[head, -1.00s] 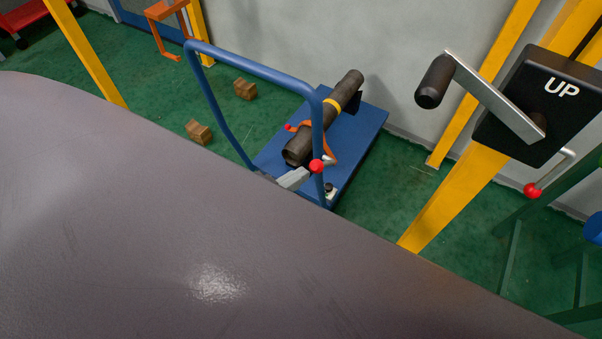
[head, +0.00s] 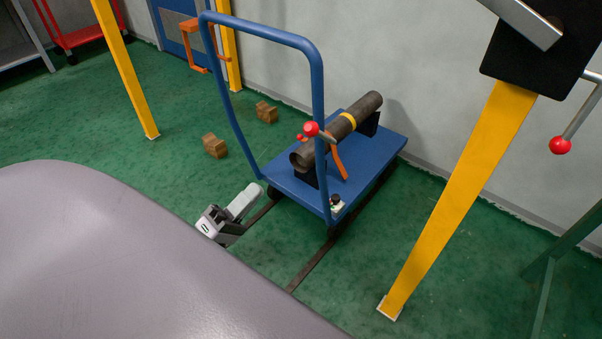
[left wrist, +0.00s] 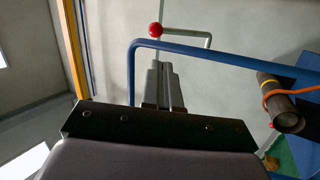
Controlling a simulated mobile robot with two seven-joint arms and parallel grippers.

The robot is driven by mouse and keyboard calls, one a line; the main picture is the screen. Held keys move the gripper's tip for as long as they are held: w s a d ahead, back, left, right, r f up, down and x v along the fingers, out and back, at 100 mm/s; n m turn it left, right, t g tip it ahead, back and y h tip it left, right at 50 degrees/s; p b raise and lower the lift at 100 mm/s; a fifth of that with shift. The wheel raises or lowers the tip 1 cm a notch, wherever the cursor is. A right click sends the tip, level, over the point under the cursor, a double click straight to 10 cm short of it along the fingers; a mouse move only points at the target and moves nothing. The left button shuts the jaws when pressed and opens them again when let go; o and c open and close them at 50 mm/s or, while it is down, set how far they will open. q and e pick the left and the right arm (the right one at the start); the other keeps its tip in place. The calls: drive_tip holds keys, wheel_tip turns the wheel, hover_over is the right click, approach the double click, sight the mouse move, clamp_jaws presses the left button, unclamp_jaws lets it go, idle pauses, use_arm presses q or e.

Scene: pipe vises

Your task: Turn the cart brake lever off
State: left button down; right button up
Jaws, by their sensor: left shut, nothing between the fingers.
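A short metal lever with a red ball knob (head: 311,128) shows by the right post of the blue cart's (head: 370,165) push handle, in front of the pipe (head: 366,108). Whether it is fixed to the post I cannot tell. My left gripper (head: 255,190) is shut and empty, low and left of the knob, apart from it in the picture. In the left wrist view the shut fingers (left wrist: 158,68) point toward the blue handle (left wrist: 220,52), with a red ball (left wrist: 155,30) on a bent rod beyond them. My right gripper is not in view.
The pipe rests on black supports with an orange strap. A yellow post (head: 462,190) stands right of the cart, carrying a black box (head: 560,60); another red knob (head: 560,145) hangs nearby. Wooden blocks (head: 215,146) lie on the green floor left of the cart.

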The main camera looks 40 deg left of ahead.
use_arm(q)
approach(323, 135)
drive_tip(key=shift+n+h, duration=0.3)
drive_tip(key=r, duration=0.3)
drive_tip(key=w+r, duration=0.1)
drive_tip(key=r, duration=0.1)
drive_tip(key=shift+w+d+r, duration=0.2)
drive_tip(key=shift+r, duration=0.15)
drive_tip(key=shift+r, duration=0.1)
